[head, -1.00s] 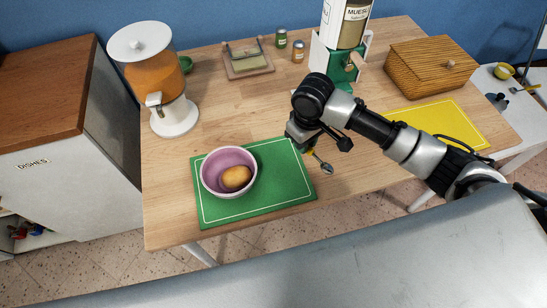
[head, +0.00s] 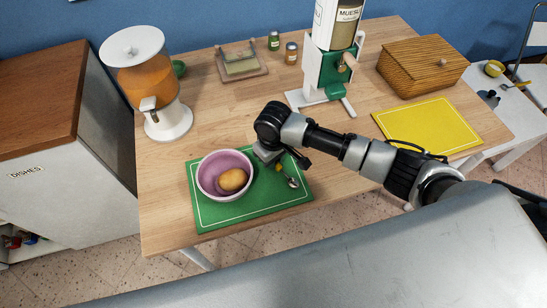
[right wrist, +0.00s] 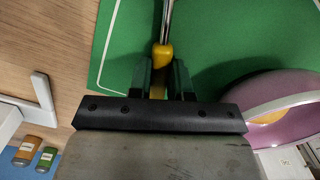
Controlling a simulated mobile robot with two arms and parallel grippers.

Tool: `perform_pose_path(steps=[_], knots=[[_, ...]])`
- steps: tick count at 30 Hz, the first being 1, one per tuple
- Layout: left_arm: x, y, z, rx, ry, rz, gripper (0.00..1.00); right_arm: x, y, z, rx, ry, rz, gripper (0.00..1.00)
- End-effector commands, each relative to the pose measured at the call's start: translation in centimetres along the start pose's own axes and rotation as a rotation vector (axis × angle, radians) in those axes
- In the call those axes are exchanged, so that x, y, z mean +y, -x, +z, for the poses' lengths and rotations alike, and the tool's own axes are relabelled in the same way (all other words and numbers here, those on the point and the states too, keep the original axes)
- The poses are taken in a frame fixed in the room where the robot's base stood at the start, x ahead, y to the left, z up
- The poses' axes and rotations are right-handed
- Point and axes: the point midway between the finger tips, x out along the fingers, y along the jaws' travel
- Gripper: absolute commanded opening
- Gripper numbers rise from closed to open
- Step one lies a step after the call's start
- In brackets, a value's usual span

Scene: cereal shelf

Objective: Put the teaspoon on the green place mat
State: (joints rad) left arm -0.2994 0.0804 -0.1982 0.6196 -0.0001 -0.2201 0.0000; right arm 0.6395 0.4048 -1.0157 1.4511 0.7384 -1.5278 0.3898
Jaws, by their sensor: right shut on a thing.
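The green place mat (head: 245,210) lies at the front of the wooden table, and it also fills much of the right wrist view (right wrist: 220,40). A teaspoon (head: 292,183) with a metal bowl and yellow handle is over the right part of the mat. Its yellow handle end (right wrist: 162,55) is between my right gripper's fingers in the right wrist view. My right gripper (head: 277,165) is shut on the handle, beside the purple bowl. I cannot tell whether the spoon touches the mat. My left gripper is not in view.
A purple bowl (head: 213,191) holding a brown, potato-like item (head: 232,180) stands on the mat's left part. A juice dispenser (head: 168,118), a muesli dispenser (head: 338,65), a wicker box (head: 420,68) and a yellow mat (head: 430,125) are farther back. The table's front edge is close.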

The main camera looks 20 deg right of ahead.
Motion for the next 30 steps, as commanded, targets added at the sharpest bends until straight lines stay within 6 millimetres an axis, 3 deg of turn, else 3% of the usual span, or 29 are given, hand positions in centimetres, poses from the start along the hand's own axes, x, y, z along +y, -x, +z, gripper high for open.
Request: perform_pose_path(steps=[3, 4, 9, 20, 30], knots=[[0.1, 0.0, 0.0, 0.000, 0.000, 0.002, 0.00, 0.0, -0.3, 0.0, -0.001, 0.000, 0.000, 0.00], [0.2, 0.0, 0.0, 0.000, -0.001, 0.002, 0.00, 0.0, -0.3, 0.0, 0.000, 0.000, 0.000, 0.21], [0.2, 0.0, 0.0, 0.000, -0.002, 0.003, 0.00, 0.0, -0.2, 0.0, 0.000, 0.000, 0.000, 0.45], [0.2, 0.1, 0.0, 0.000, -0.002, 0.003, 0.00, 0.0, 0.5, 0.0, 0.001, 0.001, 0.000, 0.45], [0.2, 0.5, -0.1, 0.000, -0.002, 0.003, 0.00, 0.0, 7.2, -0.1, 0.004, 0.001, 0.000, 0.45]])
